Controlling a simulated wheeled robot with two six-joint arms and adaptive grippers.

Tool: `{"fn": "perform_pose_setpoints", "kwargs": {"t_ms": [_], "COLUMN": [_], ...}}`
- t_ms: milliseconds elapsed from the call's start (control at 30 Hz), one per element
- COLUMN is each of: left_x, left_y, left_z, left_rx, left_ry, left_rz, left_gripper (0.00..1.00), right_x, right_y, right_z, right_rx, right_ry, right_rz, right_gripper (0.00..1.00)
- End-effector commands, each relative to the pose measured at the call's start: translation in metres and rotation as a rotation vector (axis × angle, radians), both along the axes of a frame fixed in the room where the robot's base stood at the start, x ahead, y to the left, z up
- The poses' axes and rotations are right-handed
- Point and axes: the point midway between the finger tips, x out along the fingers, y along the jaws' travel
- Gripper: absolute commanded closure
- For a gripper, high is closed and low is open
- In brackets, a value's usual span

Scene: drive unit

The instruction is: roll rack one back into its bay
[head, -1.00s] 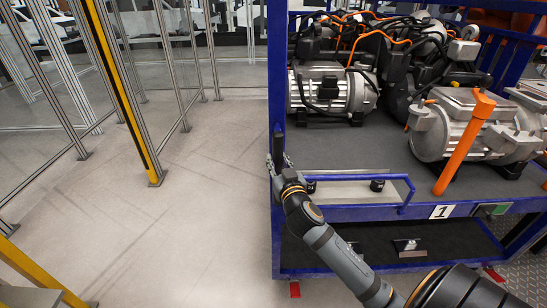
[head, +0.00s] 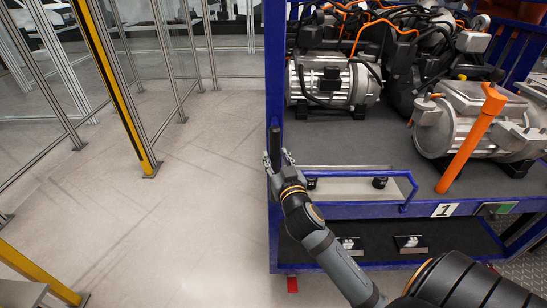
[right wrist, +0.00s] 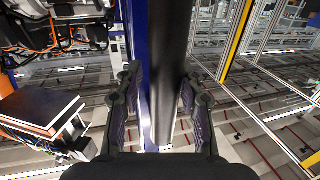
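Rack one (head: 340,210) is a blue-framed cart with a "1" label (head: 444,210) on its front rail. It fills the right half of the head view. A black upright handle (head: 275,145) runs along its front left post. My right gripper (head: 279,158) is at this handle. In the right wrist view my right gripper (right wrist: 160,105) has its fingers on either side of the black handle (right wrist: 167,70), with small gaps showing, beside the blue post (right wrist: 139,50). The bay cannot be made out for certain. My left gripper is out of view.
Motors (head: 335,82) with orange cables sit on the rack's deck, and an orange bar (head: 470,140) leans there. Yellow-black posts (head: 115,90) and clear fence panels stand at left. The floor (head: 190,190) between is open.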

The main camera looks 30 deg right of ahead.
Motion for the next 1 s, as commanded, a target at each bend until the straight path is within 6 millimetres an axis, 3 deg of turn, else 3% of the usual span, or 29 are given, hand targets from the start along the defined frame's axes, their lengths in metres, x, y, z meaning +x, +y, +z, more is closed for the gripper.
{"fn": "perform_pose_setpoints", "kwargs": {"t_ms": [100,433,800,1000], "left_x": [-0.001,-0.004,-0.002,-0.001], "left_y": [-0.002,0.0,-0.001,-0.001], "left_z": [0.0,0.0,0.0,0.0], "left_rx": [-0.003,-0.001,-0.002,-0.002], "left_ry": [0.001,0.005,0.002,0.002], "left_rz": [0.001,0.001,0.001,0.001], "left_gripper": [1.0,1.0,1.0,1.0], "right_x": [0.0,0.001,0.0,-0.001], "right_y": [0.0,0.001,-0.001,-0.001], "right_z": [0.0,0.008,0.083,0.101], "right_rx": [0.0,0.002,-0.002,0.001], "right_ry": [-0.001,-0.009,-0.01,-0.006], "right_rz": [0.001,0.003,0.003,0.001], "right_gripper": [0.48,0.48,0.48,0.48]}}
